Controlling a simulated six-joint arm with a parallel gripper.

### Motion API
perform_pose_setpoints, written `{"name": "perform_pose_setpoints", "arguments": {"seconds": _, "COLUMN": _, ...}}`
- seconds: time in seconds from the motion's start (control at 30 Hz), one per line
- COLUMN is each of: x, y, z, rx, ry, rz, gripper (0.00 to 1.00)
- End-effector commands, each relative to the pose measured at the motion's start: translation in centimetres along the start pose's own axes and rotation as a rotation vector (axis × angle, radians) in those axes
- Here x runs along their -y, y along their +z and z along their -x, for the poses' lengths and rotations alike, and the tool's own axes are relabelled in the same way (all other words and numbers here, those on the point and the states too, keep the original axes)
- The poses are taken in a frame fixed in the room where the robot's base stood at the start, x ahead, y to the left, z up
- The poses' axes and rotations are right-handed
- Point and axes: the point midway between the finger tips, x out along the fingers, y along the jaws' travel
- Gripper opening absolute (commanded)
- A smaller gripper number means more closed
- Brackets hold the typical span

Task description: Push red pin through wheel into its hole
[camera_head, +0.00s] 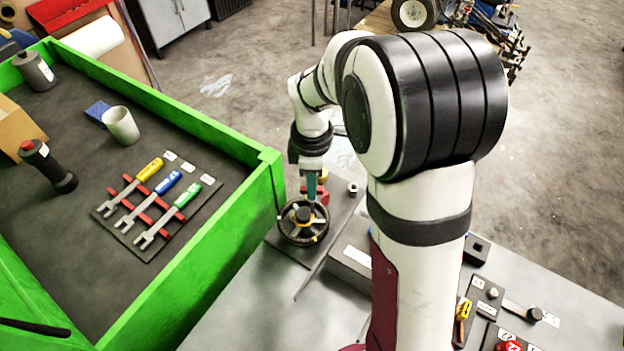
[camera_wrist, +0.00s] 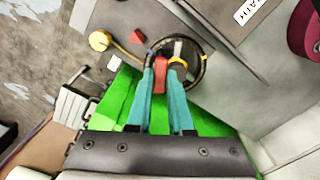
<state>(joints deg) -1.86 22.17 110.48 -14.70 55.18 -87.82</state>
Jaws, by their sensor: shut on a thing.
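The wheel (camera_head: 300,236), a dark ring with a hub, stands at the near end of a grey plate beside the green-walled bin. It also shows beyond my fingertips in the wrist view (camera_wrist: 204,60). My gripper (camera_head: 311,197) reaches down just behind and above the hub. Its teal fingers, also in the wrist view (camera_wrist: 163,74), are shut on a red piece, which looks like the red pin (camera_wrist: 160,78). The pin lies beside the hub as seen from the wrist. The fingers hide part of the wheel. I cannot see the hole or how deep the pin sits.
The green bin wall (camera_head: 270,185) rises close to the left of the wheel. A board with several coloured-handled wrenches (camera_head: 150,215) lies inside the bin. A yellow round piece with a rod (camera_wrist: 100,40) lies near the wheel. Small parts trays (camera_head: 485,300) sit at the right.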

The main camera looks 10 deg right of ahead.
Motion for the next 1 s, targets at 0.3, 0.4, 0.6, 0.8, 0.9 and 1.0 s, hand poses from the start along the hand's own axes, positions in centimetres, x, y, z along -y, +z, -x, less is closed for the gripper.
{"name": "perform_pose_setpoints", "arguments": {"seconds": 0.3, "x": 0.04, "y": 0.01, "z": -0.82, "rx": 0.0, "ry": -0.001, "rz": 0.0, "gripper": 0.0}}
{"name": "perform_pose_setpoints", "arguments": {"seconds": 0.4, "x": 0.03, "y": 0.0, "z": -0.81, "rx": 0.0, "ry": -0.001, "rz": 0.0, "gripper": 0.35}}
{"name": "perform_pose_setpoints", "arguments": {"seconds": 0.6, "x": 0.02, "y": 0.0, "z": -0.79, "rx": 0.0, "ry": 0.0, "rz": 0.0, "gripper": 0.54}}
{"name": "perform_pose_setpoints", "arguments": {"seconds": 0.8, "x": 0.02, "y": 0.0, "z": -0.78, "rx": 0.0, "ry": 0.0, "rz": 0.0, "gripper": 0.68}}
{"name": "perform_pose_setpoints", "arguments": {"seconds": 0.9, "x": 0.02, "y": 0.0, "z": -0.78, "rx": 0.0, "ry": 0.0, "rz": 0.0, "gripper": 0.74}}
{"name": "perform_pose_setpoints", "arguments": {"seconds": 1.0, "x": 0.02, "y": 0.0, "z": -0.78, "rx": 0.0, "ry": 0.0, "rz": 0.0, "gripper": 0.74}}
